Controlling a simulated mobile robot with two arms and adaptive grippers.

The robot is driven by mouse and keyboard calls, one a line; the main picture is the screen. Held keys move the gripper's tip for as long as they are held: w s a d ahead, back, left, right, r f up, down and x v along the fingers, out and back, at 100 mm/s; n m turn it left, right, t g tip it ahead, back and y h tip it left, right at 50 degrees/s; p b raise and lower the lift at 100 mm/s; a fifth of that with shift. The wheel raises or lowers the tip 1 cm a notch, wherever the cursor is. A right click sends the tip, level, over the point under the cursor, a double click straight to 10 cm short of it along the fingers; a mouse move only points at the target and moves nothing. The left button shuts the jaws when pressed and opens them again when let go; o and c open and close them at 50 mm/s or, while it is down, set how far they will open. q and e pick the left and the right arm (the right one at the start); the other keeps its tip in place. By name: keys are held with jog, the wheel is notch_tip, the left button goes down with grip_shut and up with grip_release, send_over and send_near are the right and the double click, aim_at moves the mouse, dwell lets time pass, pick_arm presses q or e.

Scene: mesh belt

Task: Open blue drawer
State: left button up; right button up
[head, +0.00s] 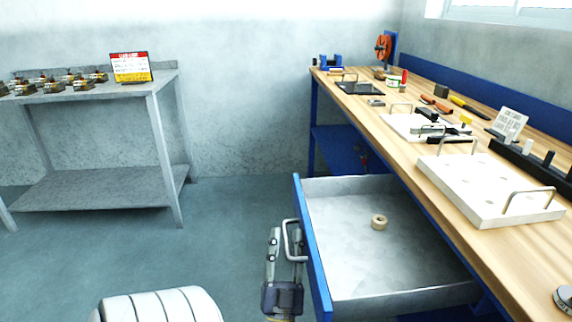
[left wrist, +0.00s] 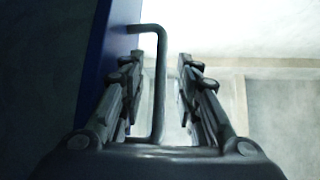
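The blue drawer (head: 315,262) under the workbench stands pulled far out, its grey inside showing. A beige ring-shaped roll (head: 379,222) lies in it. The drawer's metal handle (head: 287,240) is on its blue front, facing left. My left gripper (head: 285,240) is at this handle. In the left wrist view, the handle bar (left wrist: 161,85) runs between the two fingers of my left gripper (left wrist: 160,80), with a visible gap on the right side and a narrower one on the left. The fingers are apart. My right gripper is not in view.
The wooden workbench (head: 400,135) at the right carries white trays (head: 470,190), tools and small parts. A grey metal shelf table (head: 100,93) with small parts and a red-yellow sign (head: 131,67) stands at the left. The floor (head: 225,235) between them is clear.

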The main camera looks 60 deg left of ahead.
pick_arm(q)
jog(key=v, duration=1.1)
jog(key=shift+s+d+f, duration=0.2)
jog(key=shift+s+f, duration=0.05)
jog(key=shift+f, duration=0.05)
jog(key=shift+w+h, duration=0.1)
jog(key=shift+h, duration=0.2)
